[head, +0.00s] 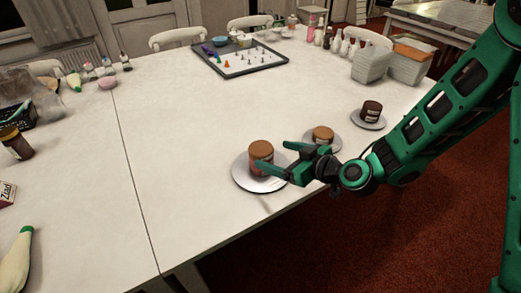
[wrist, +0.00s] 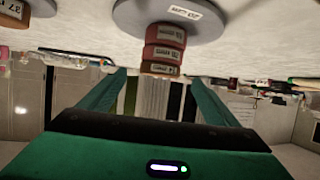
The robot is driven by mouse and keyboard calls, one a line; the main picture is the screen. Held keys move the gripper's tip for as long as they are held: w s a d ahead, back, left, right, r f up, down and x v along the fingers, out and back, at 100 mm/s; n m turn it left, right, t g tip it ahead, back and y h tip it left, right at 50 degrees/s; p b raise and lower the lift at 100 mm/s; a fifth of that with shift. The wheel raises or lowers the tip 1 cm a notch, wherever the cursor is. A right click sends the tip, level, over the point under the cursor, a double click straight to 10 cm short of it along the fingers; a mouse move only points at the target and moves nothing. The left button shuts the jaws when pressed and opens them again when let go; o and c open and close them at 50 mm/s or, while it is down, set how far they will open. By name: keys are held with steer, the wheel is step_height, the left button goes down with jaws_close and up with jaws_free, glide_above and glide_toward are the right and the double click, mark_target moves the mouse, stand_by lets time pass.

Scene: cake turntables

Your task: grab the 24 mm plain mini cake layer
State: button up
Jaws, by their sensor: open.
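A stack of round mini cake layers (head: 261,156) stands upright on the nearest turntable (head: 240,178). In the wrist view, which is upside down, the stack shows a brown top layer (wrist: 160,69) above reddish layers (wrist: 165,43). Each has a white label, too small to read surely, so I cannot confirm which is 24 mm. My gripper (head: 275,157) is open and empty beside the stack, its fingers pointing toward it. In the wrist view the brown layer appears between the fingertips (wrist: 158,76); contact cannot be told.
A second turntable behind my gripper holds a tan cake piece (head: 322,133). A third farther right holds a dark one (head: 371,110). A tray with small pieces (head: 280,63) and grey boxes (head: 371,68) stand farther back.

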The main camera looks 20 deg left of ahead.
mark_target(265, 150)
steer(key=shift+r+x, duration=0.15)
steer(key=shift+x, duration=1.35)
steer(key=shift+r+x, duration=0.15)
steer(key=shift+x, duration=1.3)
steer(key=shift+w+a, duration=0.1)
steer(key=c, duration=1.1)
